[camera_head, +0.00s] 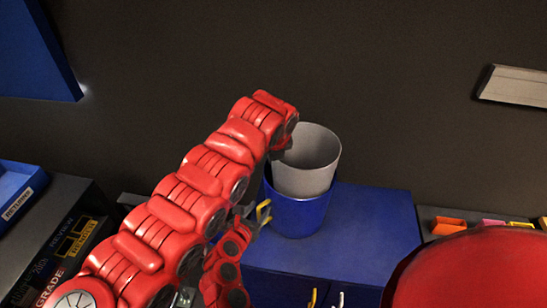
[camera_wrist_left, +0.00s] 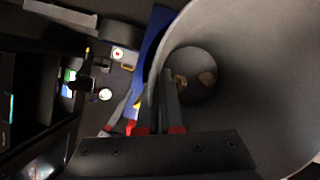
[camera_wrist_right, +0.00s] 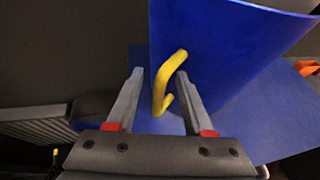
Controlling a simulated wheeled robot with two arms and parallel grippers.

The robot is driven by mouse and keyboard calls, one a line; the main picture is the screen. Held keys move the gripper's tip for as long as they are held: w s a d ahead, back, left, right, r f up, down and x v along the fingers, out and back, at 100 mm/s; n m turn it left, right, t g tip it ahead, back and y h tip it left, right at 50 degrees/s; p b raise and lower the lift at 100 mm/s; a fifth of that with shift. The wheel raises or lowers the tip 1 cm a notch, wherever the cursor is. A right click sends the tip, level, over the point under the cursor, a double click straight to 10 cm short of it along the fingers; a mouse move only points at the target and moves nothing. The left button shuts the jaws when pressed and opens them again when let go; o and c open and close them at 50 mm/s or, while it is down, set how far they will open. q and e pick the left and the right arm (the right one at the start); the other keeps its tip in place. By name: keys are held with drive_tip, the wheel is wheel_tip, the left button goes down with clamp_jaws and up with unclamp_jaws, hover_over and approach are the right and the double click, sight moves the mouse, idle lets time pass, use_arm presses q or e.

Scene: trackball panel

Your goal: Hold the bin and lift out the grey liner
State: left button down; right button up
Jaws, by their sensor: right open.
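The grey liner (camera_head: 308,158) stands in the blue bin (camera_head: 300,215), its upper part well above the bin's rim. In the left wrist view the liner (camera_wrist_left: 250,80) fills the right side, with small brownish bits at its bottom. My left gripper (camera_wrist_left: 164,78) is at the liner's rim, its fingers close together with the thin wall between them. In the head view its tips are mostly hidden by my arm. My right gripper (camera_wrist_right: 158,92) is open, with a finger on either side of the bin's yellow handle (camera_wrist_right: 165,80) and gaps beside it.
The bin stands on a blue cabinet (camera_head: 375,225) against a dark wall. A dark unit with labels (camera_head: 75,235) and a blue tray (camera_head: 18,190) are at left. Small coloured trays (camera_head: 450,226) are at right. Space above the liner looks clear.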

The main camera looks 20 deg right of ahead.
drive_tip(key=v, duration=1.2)
drive_tip(key=shift+o, duration=0.3)
drive_tip(key=shift+o, duration=1.3)
drive_tip(key=shift+w, duration=0.1)
drive_tip(key=shift+r, duration=0.1)
drive_tip(key=v, duration=0.6)
